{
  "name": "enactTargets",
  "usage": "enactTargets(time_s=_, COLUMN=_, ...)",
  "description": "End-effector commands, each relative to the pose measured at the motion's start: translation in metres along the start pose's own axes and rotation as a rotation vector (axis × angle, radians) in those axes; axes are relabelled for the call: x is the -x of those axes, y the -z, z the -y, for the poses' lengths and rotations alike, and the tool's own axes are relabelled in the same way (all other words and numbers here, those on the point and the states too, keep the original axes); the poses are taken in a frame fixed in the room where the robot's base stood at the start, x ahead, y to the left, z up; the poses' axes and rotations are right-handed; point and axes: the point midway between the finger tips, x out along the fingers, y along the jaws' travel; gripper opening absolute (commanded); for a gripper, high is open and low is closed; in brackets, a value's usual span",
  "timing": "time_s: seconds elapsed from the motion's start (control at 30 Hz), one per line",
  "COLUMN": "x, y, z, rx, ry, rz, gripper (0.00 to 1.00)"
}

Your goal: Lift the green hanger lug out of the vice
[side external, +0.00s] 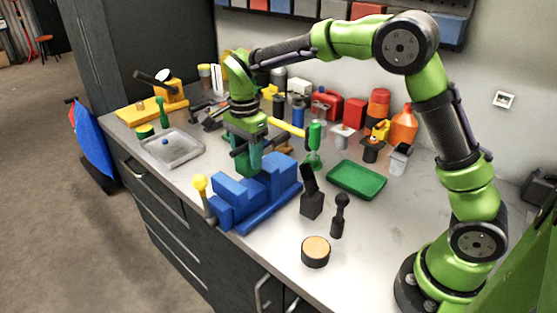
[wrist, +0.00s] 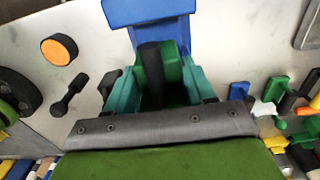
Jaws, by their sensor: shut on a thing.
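The blue vice (side external: 268,203) stands at the bench's front edge, and its blue end also shows at the top of the wrist view (wrist: 148,12). My gripper (side external: 248,166) points down over the vice, its teal fingers low by the jaws. In the wrist view my gripper (wrist: 155,82) is shut on the green hanger lug (wrist: 173,66), which shows between the fingers beside a dark round rod (wrist: 151,70). In the side view the fingers hide the lug. I cannot tell whether it still sits between the jaws.
A green tray (side external: 357,180) lies right of the vice, with black tools (side external: 312,204) and a round wood-topped pot (side external: 316,251) in front. A grey tray (side external: 172,149) lies to the left. Bottles and tools, including an orange bottle (side external: 403,127), crowd the back wall.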

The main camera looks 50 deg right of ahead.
Motion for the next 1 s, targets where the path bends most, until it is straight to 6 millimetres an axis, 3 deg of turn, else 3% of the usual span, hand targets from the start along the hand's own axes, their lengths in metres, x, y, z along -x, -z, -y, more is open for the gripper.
enactTargets(time_s=0.6, x=0.036, y=0.000, z=0.001, rx=0.001, ry=0.004, rz=0.000, gripper=0.01)
enactTargets(time_s=1.0, x=0.038, y=0.001, z=0.000, rx=-0.001, ry=0.002, rz=0.000, gripper=0.01)
